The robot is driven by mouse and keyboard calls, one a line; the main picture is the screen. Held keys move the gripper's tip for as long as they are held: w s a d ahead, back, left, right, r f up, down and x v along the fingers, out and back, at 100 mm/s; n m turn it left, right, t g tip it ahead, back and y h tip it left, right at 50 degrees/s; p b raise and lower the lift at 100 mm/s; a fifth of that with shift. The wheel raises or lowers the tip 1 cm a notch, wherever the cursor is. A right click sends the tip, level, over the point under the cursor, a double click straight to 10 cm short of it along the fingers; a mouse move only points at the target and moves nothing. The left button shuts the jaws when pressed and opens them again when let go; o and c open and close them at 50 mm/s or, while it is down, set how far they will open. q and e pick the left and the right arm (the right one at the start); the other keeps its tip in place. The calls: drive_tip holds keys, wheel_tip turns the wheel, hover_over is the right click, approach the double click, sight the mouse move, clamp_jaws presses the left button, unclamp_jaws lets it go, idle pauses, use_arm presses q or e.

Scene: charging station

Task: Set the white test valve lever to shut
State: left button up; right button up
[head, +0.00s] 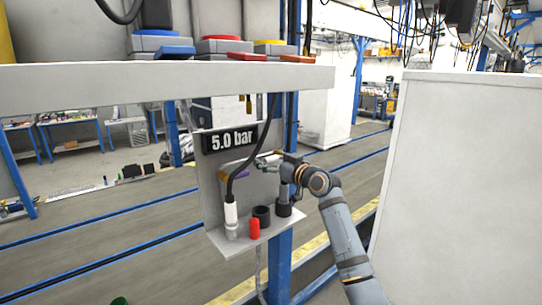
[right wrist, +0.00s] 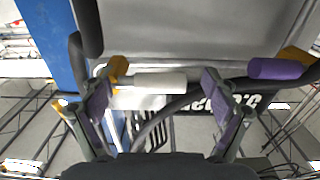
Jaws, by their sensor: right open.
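The white test valve lever (right wrist: 158,83) shows in the right wrist view, lying crosswise between the two fingers of my right gripper (right wrist: 160,92), with a brass-coloured joint at its left end. A gap shows at the lever's right end; contact at the left finger I cannot tell. In the head view my right gripper (head: 265,164) is at the grey panel (head: 212,185), below the pressure display (head: 231,140), and largely hides the white lever. The gripper is open. A purple lever (right wrist: 275,68) with its own brass joint is to the right; it also shows in the head view (head: 236,174). My left gripper is out of view.
A small shelf (head: 228,248) below the panel holds a white connector (head: 231,220) on a black hose, a red cylinder (head: 254,229) and dark sockets (head: 262,214). A bench (head: 160,88) overhangs above left. A large white cabinet (head: 460,180) stands at right.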

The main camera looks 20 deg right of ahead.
drive_tip(key=c, duration=1.7)
